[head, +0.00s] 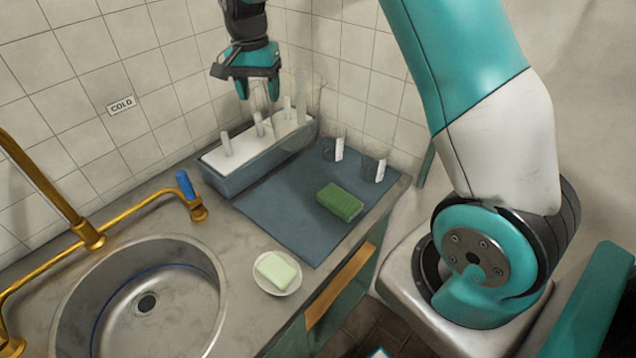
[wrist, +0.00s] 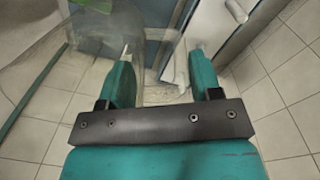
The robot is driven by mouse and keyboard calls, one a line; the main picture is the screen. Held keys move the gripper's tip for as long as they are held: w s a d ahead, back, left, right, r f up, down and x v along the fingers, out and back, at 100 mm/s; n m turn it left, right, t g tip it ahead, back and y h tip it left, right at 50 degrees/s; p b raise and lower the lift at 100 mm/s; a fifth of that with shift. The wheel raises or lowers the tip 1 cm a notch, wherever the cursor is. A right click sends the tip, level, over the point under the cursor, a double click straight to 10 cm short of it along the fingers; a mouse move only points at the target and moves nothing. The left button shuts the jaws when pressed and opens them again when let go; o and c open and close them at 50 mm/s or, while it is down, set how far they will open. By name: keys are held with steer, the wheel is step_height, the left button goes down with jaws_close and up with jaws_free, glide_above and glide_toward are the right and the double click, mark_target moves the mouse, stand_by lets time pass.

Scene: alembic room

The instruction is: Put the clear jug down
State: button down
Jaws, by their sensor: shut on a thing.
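My gripper (head: 258,90) is high at the back, near the tiled wall and above the drying rack. It is shut on a clear jug (head: 262,101), which is see-through and hard to outline. In the wrist view the jug (wrist: 153,50) shows faintly between the two teal fingers of my gripper (wrist: 163,70). The white-topped rack (head: 220,158) with upright pegs stands below, at the back of the counter. I cannot tell whether the jug touches a peg. A blue-grey mat (head: 285,215) lies in front of the rack.
Two clear beakers with white labels, one nearer the rack (head: 331,146) and one farther right (head: 372,167), stand at the mat's back right. A green sponge (head: 340,202) lies on the mat. The mat's front left is bare. Soap (head: 276,269), a sink (head: 180,300) and a brass tap (head: 90,236) are nearer.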

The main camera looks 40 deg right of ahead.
steer(key=shift+w+r+m, duration=0.4)
steer(key=shift+r, duration=0.35)
steer(key=shift+w+f+p, duration=0.1)
steer(key=shift+f+p, duration=0.15)
steer(key=shift+p, duration=0.05)
step_height(320, 180, down, 19)
steer(key=p, duration=0.5)
steer(key=shift+p, duration=0.3)
steer(key=shift+f, duration=0.15)
steer(key=shift+c, duration=1.5)
jaws_free()
